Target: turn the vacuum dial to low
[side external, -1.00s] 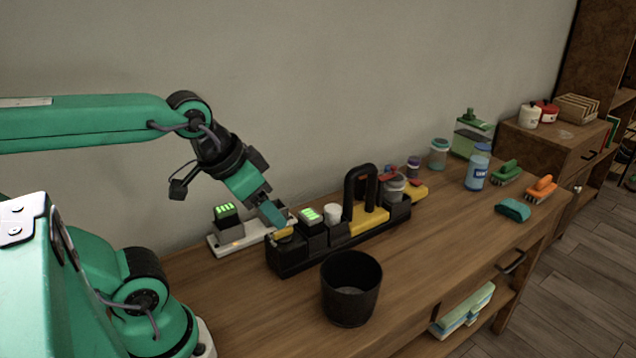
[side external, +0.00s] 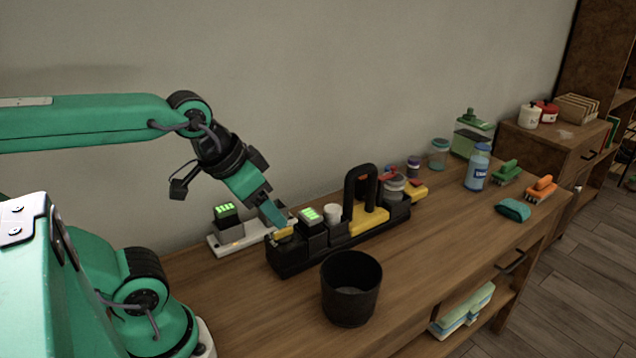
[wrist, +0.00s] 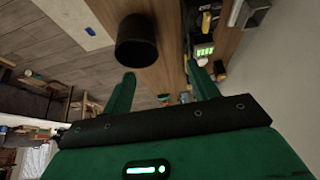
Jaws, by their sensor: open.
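The vacuum (side external: 292,260) is a long black and yellow unit with a tall black loop handle, lying on the wooden bench. A yellow knob-like part (side external: 285,233) on its near left end looks like the dial; its setting is too small to read. My gripper (side external: 273,214) points down at that end, its fingertips close above or beside the yellow part; I cannot tell whether they touch it. In the wrist view my gripper (wrist: 160,76) has its two green fingers apart, with nothing held. The vacuum's green-lit battery (wrist: 204,51) shows beyond the right finger.
A black bin (side external: 351,290) stands in front of the vacuum. A white charger strip (side external: 228,245) with a green-lit battery lies behind its left end. A blue bottle (side external: 477,168), jars and brushes stand farther right. The bench front is mostly clear.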

